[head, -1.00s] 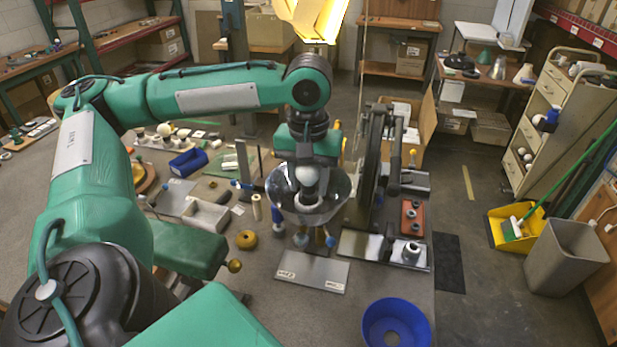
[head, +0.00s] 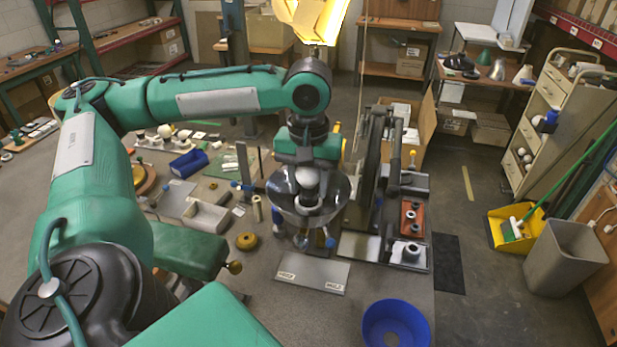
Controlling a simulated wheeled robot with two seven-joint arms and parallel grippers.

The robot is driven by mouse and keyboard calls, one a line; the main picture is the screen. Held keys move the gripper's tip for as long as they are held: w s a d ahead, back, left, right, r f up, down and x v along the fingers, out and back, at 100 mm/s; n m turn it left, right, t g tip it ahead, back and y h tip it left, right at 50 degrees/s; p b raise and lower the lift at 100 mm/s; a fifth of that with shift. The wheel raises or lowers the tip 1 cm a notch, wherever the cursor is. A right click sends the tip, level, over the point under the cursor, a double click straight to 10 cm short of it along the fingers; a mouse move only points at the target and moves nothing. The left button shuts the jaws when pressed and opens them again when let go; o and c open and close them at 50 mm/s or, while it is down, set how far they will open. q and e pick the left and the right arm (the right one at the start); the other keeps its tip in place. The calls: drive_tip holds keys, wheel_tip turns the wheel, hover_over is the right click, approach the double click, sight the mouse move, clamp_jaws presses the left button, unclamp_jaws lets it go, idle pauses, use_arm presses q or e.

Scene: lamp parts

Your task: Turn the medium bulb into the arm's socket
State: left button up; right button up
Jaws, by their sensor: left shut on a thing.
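The medium bulb (head: 308,179) shows as a pale round top inside a shiny bowl-shaped shade (head: 338,204), which opens upward. My left gripper (head: 308,166) points straight down into the shade and is shut on the bulb from above. The bulb's lower end and the arm's socket are hidden inside the shade, so I cannot tell how far the bulb sits in the socket. My right gripper is not in view.
A grey plate (head: 312,272) lies in front of the shade. A blue bowl (head: 396,318) stands at the front right. A dark upright fixture (head: 368,180) stands close on the right. A yellow roll (head: 246,241) and a blue bin (head: 188,163) are on the left.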

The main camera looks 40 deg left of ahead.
use_arm(q)
drive_tip(key=shift+s+f+p, duration=0.1)
drive_tip(key=shift+f+p, duration=0.05)
drive_tip(key=shift+p, duration=0.25)
idle(0.8)
drive_tip(key=shift+m+p, duration=0.3)
drive_tip(key=shift+p, duration=0.3)
drive_tip(key=shift+m+p, duration=2.8)
drive_tip(key=shift+p, duration=0.3)
drive_tip(key=shift+m+p, duration=0.3)
